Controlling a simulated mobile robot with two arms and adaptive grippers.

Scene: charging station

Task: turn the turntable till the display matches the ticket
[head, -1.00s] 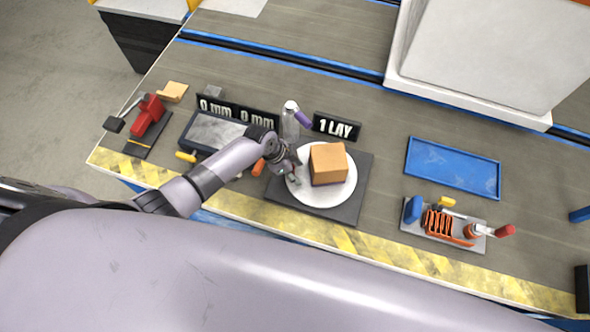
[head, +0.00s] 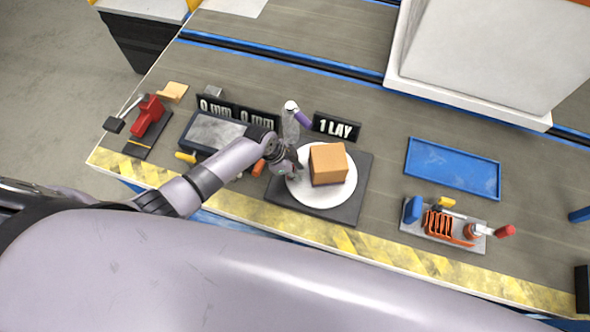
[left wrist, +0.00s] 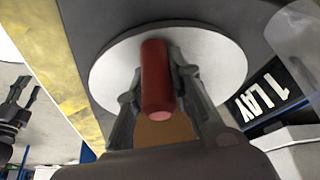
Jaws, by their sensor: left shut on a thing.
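The turntable is a round white disc (head: 308,199) on a dark square base (head: 353,207). An orange-brown box (head: 328,163) stands on it. My left gripper (head: 293,172) is at the disc's left side, beside the box. In the left wrist view my left gripper (left wrist: 158,85) is shut on a red upright peg (left wrist: 157,75) over the disc. The peg is hidden in the head view. Black signs stand behind, reading "0 mm" (head: 213,105) and "1 LAY" (head: 336,127). I cannot tell which is the ticket.
A clear bottle with a purple part (head: 290,122) stands behind the disc. A red clamp-like tool (head: 148,115) is at left. A blue tray (head: 452,168) and a tool holder (head: 445,222) are at right. My right gripper (left wrist: 20,105) shows open, away from the table.

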